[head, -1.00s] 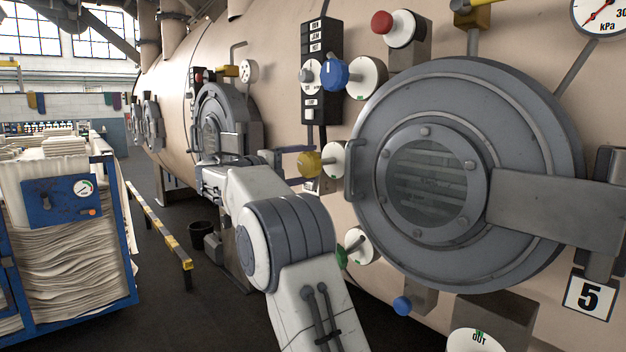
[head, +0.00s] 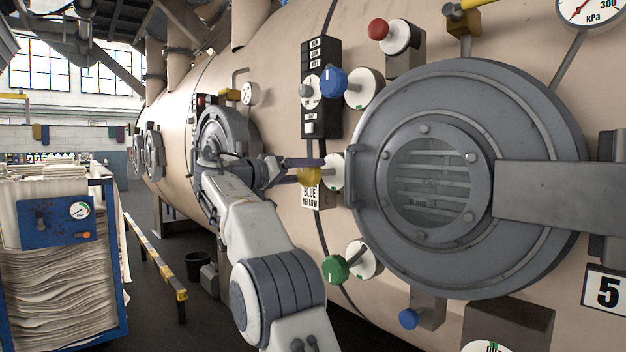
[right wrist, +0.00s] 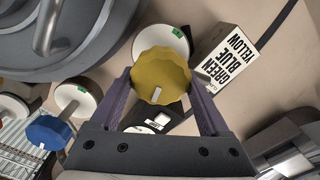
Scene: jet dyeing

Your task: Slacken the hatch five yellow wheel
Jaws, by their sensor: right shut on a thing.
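The yellow wheel (head: 309,175) sits on a round white plate on the beige vessel wall, left of the large grey round hatch (head: 370,150) by the number 5 sign (head: 607,290). My right gripper (head: 304,171) is shut on the yellow wheel, one finger on each side of it. In the right wrist view the wheel (right wrist: 160,76) lies between the purple fingers of my right gripper (right wrist: 160,95). A pale mark on its face points downward there. The arm hides part of the wall behind it. My left gripper is not in view.
A colour-name label (right wrist: 224,62) is beside the wheel.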

